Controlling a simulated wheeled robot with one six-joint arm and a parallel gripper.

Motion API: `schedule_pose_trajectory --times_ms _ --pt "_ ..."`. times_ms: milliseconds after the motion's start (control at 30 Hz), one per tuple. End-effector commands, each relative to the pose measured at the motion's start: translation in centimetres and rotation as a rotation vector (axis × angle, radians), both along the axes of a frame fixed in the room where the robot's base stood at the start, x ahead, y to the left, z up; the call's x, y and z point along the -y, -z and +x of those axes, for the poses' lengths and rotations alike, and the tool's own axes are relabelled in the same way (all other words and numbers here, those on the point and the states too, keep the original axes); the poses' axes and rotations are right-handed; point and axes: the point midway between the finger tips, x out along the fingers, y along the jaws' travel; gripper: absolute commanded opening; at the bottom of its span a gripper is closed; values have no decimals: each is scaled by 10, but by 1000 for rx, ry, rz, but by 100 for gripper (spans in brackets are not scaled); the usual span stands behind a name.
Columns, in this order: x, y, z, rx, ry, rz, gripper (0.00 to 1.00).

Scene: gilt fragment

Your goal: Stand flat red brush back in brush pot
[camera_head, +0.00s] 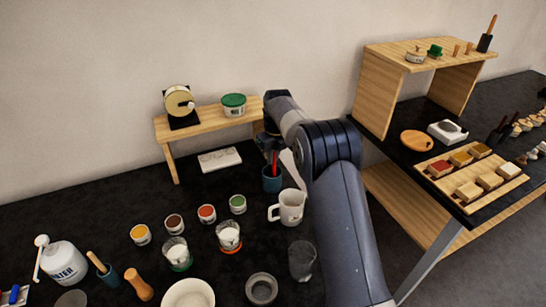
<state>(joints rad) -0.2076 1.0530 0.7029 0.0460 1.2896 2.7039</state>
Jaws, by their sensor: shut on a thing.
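The flat red brush (274,163) is upright, a thin red handle showing below my gripper (271,146). My gripper is shut on it, partly hidden by my arm. The brush pot (271,184), a small dark teal cup, stands directly below on the black table. The brush's lower end meets or passes behind the pot's rim. I cannot tell how deep it is in the pot or whether it touches the bottom.
A white jug (290,208) stands just right of the pot. A wooden shelf (205,122) with a green-lidded tub (233,104) is behind left. Small paint jars, glasses (229,236) and a bowl (188,295) crowd the front. A wooden rack (415,55) stands right.

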Motion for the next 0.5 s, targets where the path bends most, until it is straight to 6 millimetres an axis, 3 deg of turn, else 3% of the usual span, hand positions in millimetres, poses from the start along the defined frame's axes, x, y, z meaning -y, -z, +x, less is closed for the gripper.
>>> schedule_pose_trajectory --times_ms 467,500 --pt "0 13 0 1 0 1 0" --pt "0 12 0 1 0 1 14"
